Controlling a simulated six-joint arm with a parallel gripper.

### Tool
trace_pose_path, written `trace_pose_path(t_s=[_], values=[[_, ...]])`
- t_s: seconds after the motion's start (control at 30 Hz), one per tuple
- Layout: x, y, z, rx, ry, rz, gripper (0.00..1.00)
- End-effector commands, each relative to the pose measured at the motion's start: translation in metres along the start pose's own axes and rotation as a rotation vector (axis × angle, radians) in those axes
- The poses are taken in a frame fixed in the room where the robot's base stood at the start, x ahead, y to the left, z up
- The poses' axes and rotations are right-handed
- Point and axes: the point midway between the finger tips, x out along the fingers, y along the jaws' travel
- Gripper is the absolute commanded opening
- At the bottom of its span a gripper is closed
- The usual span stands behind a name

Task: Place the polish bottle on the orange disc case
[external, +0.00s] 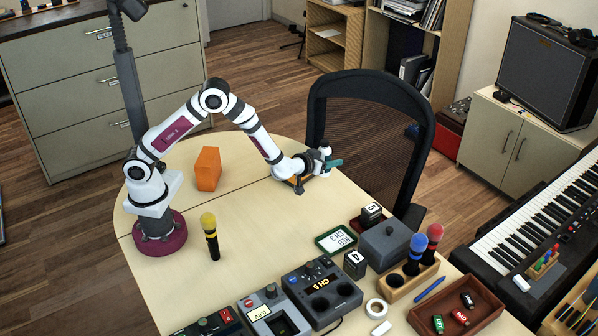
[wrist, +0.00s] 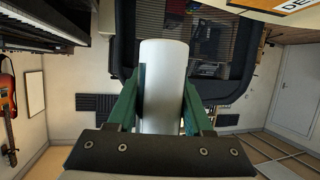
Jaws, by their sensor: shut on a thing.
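My gripper (external: 328,164) is over the table near its far edge, with its teal fingers shut on a white bottle, the polish bottle (external: 325,151). In the wrist view the bottle (wrist: 164,75) is a plain white cylinder between the two fingers (wrist: 163,105). In the external view it looks roughly upright and is partly covered by the gripper; its base is hard to make out. A small orange patch (external: 291,179) shows under my wrist, mostly hidden. It may be the orange disc case, but I cannot tell for sure.
An orange box (external: 207,168) stands near my base. A yellow-topped microphone (external: 210,236) stands in front. A grey box (external: 384,245), a microphone holder (external: 409,279) and a red-brown tray (external: 457,308) fill the right. The black chair (external: 371,130) is close behind. The table's middle is clear.

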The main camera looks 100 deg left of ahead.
Motion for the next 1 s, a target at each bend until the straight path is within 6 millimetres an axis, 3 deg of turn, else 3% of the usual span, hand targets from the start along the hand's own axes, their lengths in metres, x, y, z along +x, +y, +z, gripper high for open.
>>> trace_pose_path(t_s=[0.13,0.3,0.6,0.77,1.0], values=[[-0.009,-0.061,-0.004,-0.068,-0.002,-0.189,0.0],[-0.013,-0.098,-0.002,-0.097,-0.008,-0.294,0.0],[0.057,-0.167,0.025,-0.1,-0.009,-0.303,0.0],[0.076,-0.183,0.033,-0.099,-0.009,-0.297,0.0],[0.092,-0.184,0.069,-0.097,-0.009,-0.294,0.0]])
